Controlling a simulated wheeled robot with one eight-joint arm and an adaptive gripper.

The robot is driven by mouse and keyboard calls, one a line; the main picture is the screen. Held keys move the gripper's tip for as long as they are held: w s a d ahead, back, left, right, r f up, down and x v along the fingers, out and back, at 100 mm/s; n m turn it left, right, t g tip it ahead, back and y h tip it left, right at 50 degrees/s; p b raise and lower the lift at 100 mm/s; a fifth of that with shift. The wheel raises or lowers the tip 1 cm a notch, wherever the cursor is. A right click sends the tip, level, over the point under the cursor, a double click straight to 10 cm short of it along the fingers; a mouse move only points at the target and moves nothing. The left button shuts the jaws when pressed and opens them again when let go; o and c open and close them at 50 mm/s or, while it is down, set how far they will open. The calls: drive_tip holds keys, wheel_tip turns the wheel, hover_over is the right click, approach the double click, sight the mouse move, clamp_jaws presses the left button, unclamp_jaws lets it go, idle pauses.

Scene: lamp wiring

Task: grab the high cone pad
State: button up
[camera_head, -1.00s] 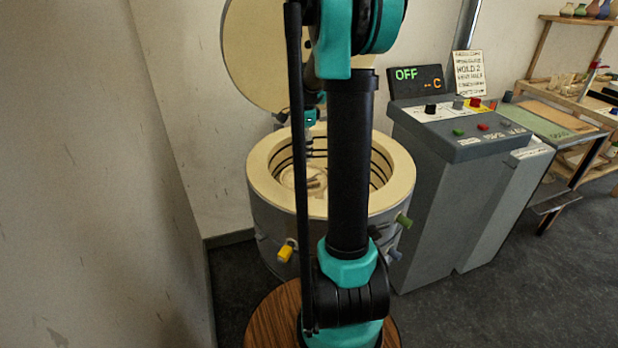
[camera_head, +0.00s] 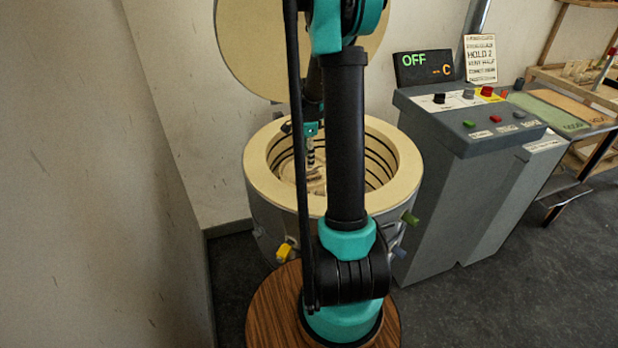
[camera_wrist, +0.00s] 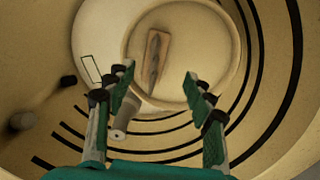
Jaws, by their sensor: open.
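A small tan pad (camera_wrist: 158,48) with a dark pointed cone lying along it sits on a round pale shelf (camera_wrist: 205,25) inside the kiln, in the wrist view; it is the only such pad I can make out. My gripper (camera_wrist: 158,82) is open and empty, its fingers pointing down toward the shelf. The pad lies beyond the fingertips, near the line between them, apart from both. In the head view my gripper (camera_head: 311,150) reaches into the open kiln (camera_head: 262,182), and my arm hides part of the inside.
The kiln wall with dark heating coils (camera_wrist: 262,100) curves close around my gripper. A pale cylinder (camera_wrist: 121,122) stands below the left finger. The kiln lid (camera_head: 250,45) is raised. A grey control cabinet (camera_head: 440,190) stands to the right, its display (camera_head: 424,68) reading OFF.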

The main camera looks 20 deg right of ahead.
sight(309, 174)
drive_tip(key=shift+s+d+f, duration=0.1)
drive_tip(key=shift+s+f, duration=0.05)
drive_tip(key=shift+f, duration=1.05)
drive_tip(key=shift+s+d+f, duration=0.1)
drive_tip(key=shift+f, duration=1.1)
drive_tip(key=shift+s+d+f, duration=0.1)
drive_tip(key=shift+s+f, duration=0.05)
drive_tip(key=shift+f, duration=1.05)
drive_tip(key=shift+c, duration=0.3)
clamp_jaws()
